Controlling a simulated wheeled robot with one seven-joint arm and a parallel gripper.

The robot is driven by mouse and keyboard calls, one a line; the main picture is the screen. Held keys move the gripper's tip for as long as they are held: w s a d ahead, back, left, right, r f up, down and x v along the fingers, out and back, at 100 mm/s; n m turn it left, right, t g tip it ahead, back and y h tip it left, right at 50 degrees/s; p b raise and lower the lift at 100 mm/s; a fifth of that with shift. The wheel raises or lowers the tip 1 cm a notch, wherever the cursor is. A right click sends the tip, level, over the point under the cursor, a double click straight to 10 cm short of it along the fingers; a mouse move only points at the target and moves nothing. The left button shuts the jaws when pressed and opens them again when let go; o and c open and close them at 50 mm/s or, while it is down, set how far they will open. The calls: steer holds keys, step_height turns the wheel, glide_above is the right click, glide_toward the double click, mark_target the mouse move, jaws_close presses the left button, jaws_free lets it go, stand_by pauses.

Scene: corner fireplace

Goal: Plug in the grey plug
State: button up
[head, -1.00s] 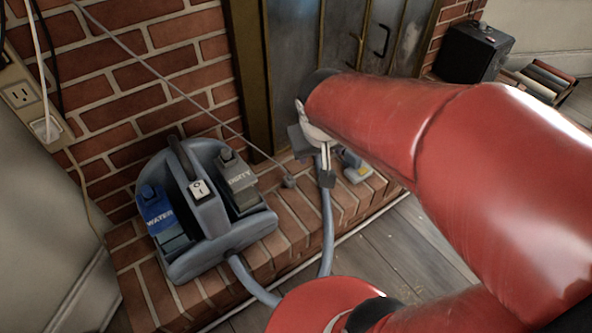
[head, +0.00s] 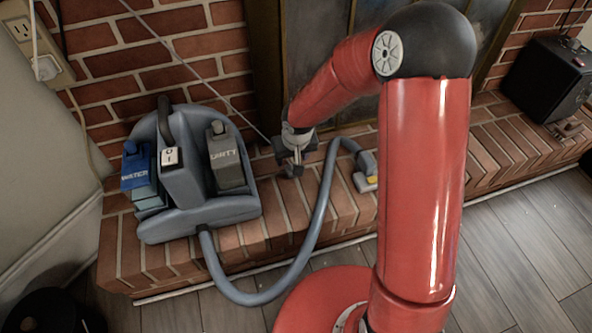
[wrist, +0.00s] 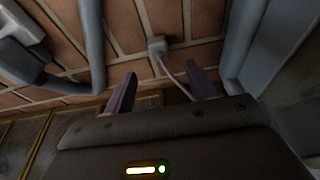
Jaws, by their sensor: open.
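The small grey plug (wrist: 157,45) lies on the brick hearth in the wrist view, with its thin cord running down from it. In the head view the cord (head: 190,66) slants down to my gripper, which hides the plug. My gripper (head: 291,168) points down at the hearth. Its two fingers (wrist: 161,83) are apart, and the plug sits just beyond the tips, roughly between them. Nothing is held. A beige outlet strip (head: 50,45) is on the wall at the upper left. Its upper socket (head: 20,29) is empty, and a white plug (head: 46,68) fills the lower one.
A grey-blue cleaning machine (head: 190,215) stands on the hearth left of my gripper. Its hose (head: 318,215) loops in front of my gripper to a nozzle (head: 366,178) on the right. A black box (head: 548,80) stands farther right. The fireplace doors are behind.

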mark_target(291, 168)
steer(key=shift+b+x, duration=0.35)
steer(key=shift+x, duration=0.95)
steer(key=b+x, duration=0.1)
steer(key=x, duration=0.4)
steer(key=shift+w+f, duration=0.1)
steer(key=c, duration=1)
